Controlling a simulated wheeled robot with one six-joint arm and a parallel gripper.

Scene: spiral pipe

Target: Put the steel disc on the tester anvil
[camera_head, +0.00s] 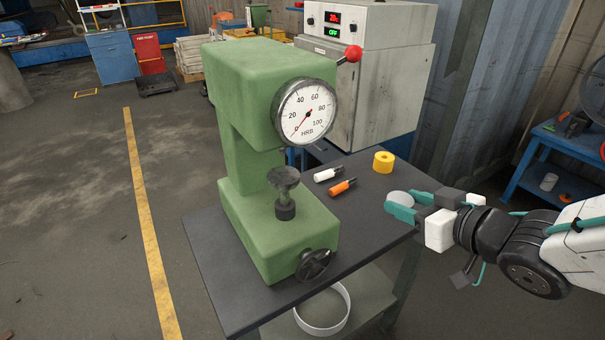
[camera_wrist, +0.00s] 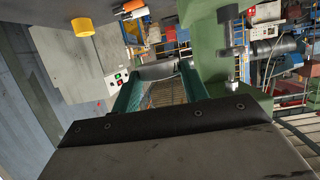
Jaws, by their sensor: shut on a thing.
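The steel disc (camera_head: 400,197) is a pale grey round held between the teal fingers of my gripper (camera_head: 404,203), above the right edge of the table. In the wrist view the disc (camera_wrist: 157,70) shows as a grey band between the fingertips (camera_wrist: 157,84). The green hardness tester (camera_head: 235,90) stands on the table to the left of my gripper. Its anvil (camera_head: 284,177) is a dark round plate on a short screw post under the dial. The anvil top looks bare, and my gripper is well apart from it.
A handwheel (camera_head: 314,265) juts from the tester's front. A grey cabinet (camera_head: 365,80) stands behind.

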